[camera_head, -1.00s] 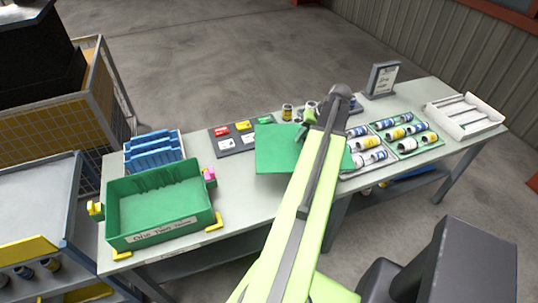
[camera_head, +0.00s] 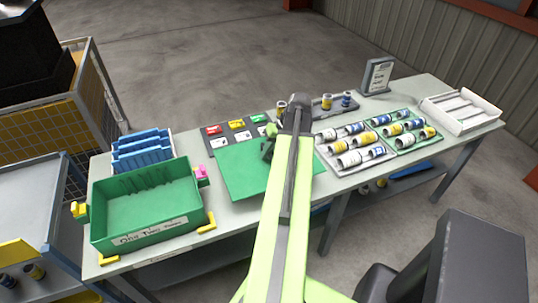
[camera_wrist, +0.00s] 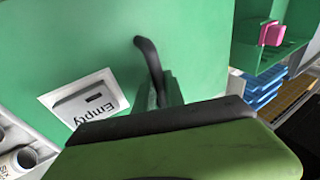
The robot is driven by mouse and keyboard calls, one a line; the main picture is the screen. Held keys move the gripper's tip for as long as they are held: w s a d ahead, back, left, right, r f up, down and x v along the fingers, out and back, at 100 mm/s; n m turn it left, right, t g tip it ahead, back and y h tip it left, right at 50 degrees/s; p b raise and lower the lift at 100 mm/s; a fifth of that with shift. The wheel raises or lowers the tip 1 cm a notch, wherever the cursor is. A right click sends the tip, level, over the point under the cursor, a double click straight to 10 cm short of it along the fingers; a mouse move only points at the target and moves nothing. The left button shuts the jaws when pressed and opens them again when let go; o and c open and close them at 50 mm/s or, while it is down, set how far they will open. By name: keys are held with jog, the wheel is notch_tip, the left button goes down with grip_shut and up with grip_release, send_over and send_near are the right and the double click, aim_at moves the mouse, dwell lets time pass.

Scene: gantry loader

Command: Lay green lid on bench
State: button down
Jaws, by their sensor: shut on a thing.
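The green lid (camera_head: 240,172) is a flat square panel over the middle of the bench (camera_head: 232,214), right of the open green crate (camera_head: 150,238). In the wrist view the lid (camera_wrist: 95,45) fills much of the picture, with an "Empty" label and a dark curved handle. My gripper (camera_head: 268,146) is shut on the lid near its right side. My arm hides part of the lid's right edge, and the fingertips are hidden. I cannot tell whether the lid touches the bench or hangs just above it.
Blue racks (camera_head: 143,152) stand behind the crate. A dark board with coloured cards (camera_head: 238,123) lies just behind the lid. Right are trays of cylinders (camera_head: 355,145), a sign stand (camera_head: 377,75) and a white tray (camera_head: 460,111). Bare bench shows in front of the lid.

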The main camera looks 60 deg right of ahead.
jog(key=shift+f, duration=0.1)
notch_tip(320, 180, down, 8)
jog(key=b, duration=0.8)
dwell(1.1)
jog(key=shift+f+b, duration=0.4)
jog(key=shift+b, duration=0.05)
jog(key=c, duration=1.3)
grip_release()
jog(key=shift+r, duration=0.1)
jog(key=p+v, duration=1.5)
jog(key=v, duration=0.2)
jog(key=shift+s+r+p, duration=0.15)
jog(key=shift+s+p, duration=0.05)
jog(key=shift+p, duration=0.2)
